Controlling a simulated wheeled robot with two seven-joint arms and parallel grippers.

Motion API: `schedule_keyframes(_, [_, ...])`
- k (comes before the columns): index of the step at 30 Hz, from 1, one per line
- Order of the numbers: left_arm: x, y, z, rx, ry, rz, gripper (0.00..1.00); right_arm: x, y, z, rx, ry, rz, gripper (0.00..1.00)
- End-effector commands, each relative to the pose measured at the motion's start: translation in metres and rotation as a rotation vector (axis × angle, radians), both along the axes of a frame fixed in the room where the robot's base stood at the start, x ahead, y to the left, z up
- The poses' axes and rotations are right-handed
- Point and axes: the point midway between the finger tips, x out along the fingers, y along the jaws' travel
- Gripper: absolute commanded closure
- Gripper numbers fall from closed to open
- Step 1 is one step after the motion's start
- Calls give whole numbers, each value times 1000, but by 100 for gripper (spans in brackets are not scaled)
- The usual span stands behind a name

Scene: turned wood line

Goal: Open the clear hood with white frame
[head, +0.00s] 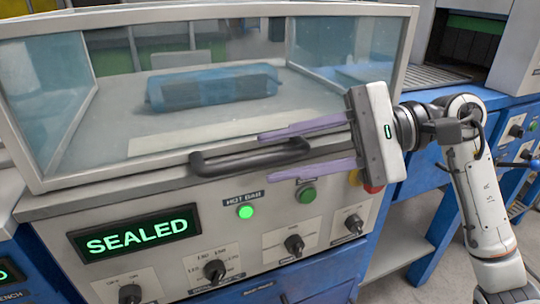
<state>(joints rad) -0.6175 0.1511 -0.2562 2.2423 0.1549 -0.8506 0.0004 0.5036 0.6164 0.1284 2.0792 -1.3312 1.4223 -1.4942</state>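The clear hood with white frame (408,50) sits shut over the top of a grey machine. Its dark bar handle (235,163) runs along the lower front edge of the hood. A blue-wrapped bundle (212,87) shows inside through the pane. My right gripper (268,156) reaches in from the right. Its two long purple fingers are spread, one above and one below the right part of the handle. I see no grip on the handle, and whether a finger touches it I cannot tell. My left gripper is not in view.
The machine front carries a display (135,232) reading SEALED, a lit green light (245,212) under a HOT BAR label, a green button (307,195) and several black knobs. Another blue-and-grey machine stands at the right. An open gap with a shelf lies between them.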

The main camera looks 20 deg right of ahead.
Motion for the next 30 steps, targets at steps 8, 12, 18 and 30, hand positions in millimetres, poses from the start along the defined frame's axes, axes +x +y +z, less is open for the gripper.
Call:
schedule_keyframes(8, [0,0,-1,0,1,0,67,6,21,-5,2,1,1,67])
schedule_keyframes(12, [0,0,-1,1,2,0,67,6,21,-5,2,2,0,67])
schedule_keyframes(18, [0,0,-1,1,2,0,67,6,21,-5,2,2,0,84])
schedule_keyframes(30, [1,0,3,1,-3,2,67,6,21,-1,2,6,0,100])
